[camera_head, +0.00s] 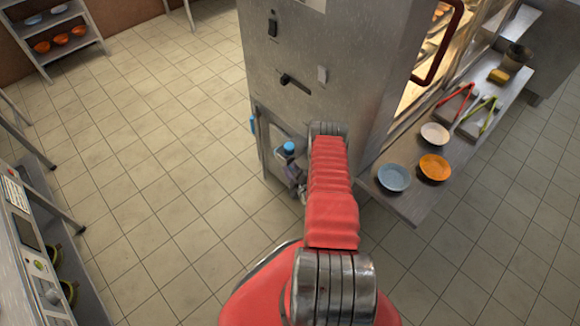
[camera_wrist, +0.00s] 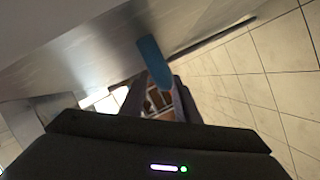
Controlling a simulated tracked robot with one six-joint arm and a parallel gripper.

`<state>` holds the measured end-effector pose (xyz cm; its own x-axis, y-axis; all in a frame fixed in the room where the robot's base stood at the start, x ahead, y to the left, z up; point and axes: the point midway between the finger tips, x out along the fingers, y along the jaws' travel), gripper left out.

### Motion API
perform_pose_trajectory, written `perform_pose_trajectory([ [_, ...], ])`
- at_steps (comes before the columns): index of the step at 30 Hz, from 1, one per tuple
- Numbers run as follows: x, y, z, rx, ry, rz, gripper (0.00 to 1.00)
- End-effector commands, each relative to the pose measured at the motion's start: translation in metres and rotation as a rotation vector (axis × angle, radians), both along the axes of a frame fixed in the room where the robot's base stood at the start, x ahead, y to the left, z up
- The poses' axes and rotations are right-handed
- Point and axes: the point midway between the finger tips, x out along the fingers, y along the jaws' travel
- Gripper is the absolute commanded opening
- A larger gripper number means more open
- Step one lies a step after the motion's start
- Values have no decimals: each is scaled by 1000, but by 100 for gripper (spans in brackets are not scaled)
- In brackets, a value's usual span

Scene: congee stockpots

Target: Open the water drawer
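The steel cabinet (camera_head: 330,60) stands upright in the middle of the head view, with a blue handle (camera_head: 252,124) low at its left edge. In the wrist view the blue handle (camera_wrist: 153,60) stands out from the steel face, straight ahead of my gripper (camera_wrist: 160,92). The two dark fingers are apart, with a gap between them. The handle's near end lies at the fingertips; I cannot tell whether it is between them or touching. The drawer's outline is not clear.
A steel shelf (camera_head: 408,203) at right holds a blue bowl (camera_head: 393,178), an orange bowl (camera_head: 434,167), a pale bowl (camera_head: 435,134) and tongs. A rack (camera_head: 60,60) with bowls stands at far left. The tiled floor (camera_head: 150,190) left of the cabinet is clear.

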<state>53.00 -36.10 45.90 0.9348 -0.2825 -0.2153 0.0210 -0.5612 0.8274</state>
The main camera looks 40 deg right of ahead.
Motion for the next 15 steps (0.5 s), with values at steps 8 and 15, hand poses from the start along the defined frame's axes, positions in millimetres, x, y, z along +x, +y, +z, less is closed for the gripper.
perform_pose_trajectory([
  [8,0,0,0,0,0,0,8],
  [15,0,1,0,0,1,1,0],
])
